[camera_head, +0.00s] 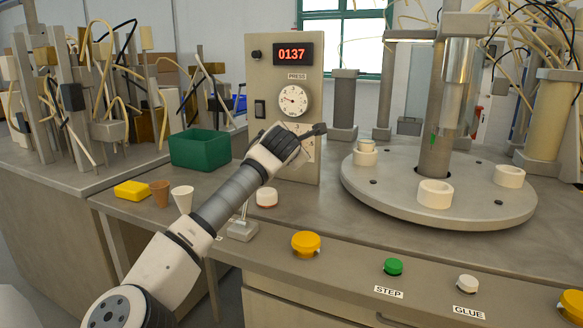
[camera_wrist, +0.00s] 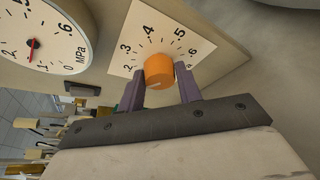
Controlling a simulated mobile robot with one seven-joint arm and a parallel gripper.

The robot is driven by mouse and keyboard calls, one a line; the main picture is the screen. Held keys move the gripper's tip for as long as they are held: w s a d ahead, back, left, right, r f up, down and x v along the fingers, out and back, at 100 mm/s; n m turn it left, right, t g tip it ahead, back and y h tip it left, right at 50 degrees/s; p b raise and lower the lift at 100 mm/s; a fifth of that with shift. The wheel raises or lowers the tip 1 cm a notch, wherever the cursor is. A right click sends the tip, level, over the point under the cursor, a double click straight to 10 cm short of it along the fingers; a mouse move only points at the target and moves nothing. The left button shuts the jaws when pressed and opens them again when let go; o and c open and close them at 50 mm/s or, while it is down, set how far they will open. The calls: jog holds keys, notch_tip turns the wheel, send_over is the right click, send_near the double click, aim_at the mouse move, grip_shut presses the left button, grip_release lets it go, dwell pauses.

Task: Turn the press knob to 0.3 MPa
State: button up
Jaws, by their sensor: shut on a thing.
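The orange press knob (camera_wrist: 158,70) sits on a white dial plate (camera_wrist: 128,38) marked from .2 to .6 in the wrist view. My gripper (camera_wrist: 160,80) has its two purple-grey fingers on either side of the knob and is shut on it. The knob's pointer mark is not clear to me. The round MPa gauge (camera_wrist: 48,22) is beside the plate, its red needle seemingly between .1 and .2. In the head view my gripper (camera_head: 301,143) covers the knob on the PRESS panel (camera_head: 262,82), below the gauge (camera_head: 293,100).
A red display (camera_head: 291,54) reads 0137 on the panel. A round turntable (camera_head: 400,190) with white cups is to the right. A green bin (camera_head: 199,149) is to the left. Yellow, green and white buttons line the front, including STEP (camera_head: 393,266) and GLUE (camera_head: 467,283).

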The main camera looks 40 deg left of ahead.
jog(key=m+y+b, duration=0.1)
jog(key=m+b, duration=0.2)
jog(key=b, duration=0.2)
jog(key=m+t+y+b, duration=0.1)
jog(key=m+b, duration=0.2)
jog(key=b, duration=0.2)
jog(key=m+t+y+b, duration=0.1)
jog(key=m+b, duration=0.1)
jog(key=b, duration=0.3)
jog(key=shift+d+f+m+y, duration=0.1)
jog(key=shift+f+m+y, duration=0.2)
jog(key=shift+m, duration=0.1)
jog(key=shift+r, duration=0.1)
jog(key=o, duration=1)
jog(key=v, duration=1.3)
jog(key=shift+s+d+b, duration=0.15)
jog(key=shift+s+b, duration=0.15)
jog(key=shift+b, duration=0.1)
